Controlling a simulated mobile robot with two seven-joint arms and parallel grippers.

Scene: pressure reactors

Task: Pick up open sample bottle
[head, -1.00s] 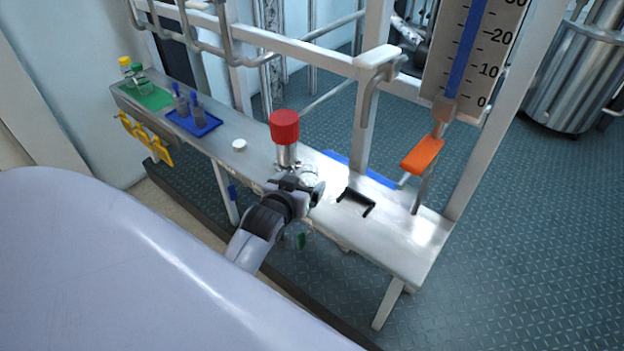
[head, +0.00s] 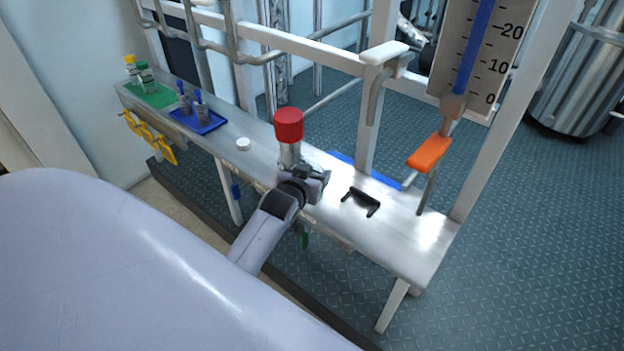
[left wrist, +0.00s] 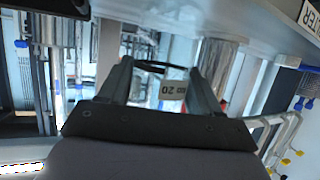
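My left gripper (head: 318,182) is at the bench, just in front of the red-topped metal cylinder (head: 289,128). In the left wrist view its two fingers (left wrist: 160,88) stand apart. Between and beyond them I see a dark ring-like edge (left wrist: 152,68) and a small label with partly readable print; I cannot tell whether these belong to the open sample bottle. No open bottle shows clearly in the head view now, where the gripper hides the area in front of the cylinder. A loose white cap (head: 243,144) lies on the bench. My right gripper is not in view.
The narrow metal bench (head: 405,235) carries a black bracket (head: 360,201), a blue tray (head: 212,124) with small bottles, and a green mat (head: 160,97) with capped bottles.

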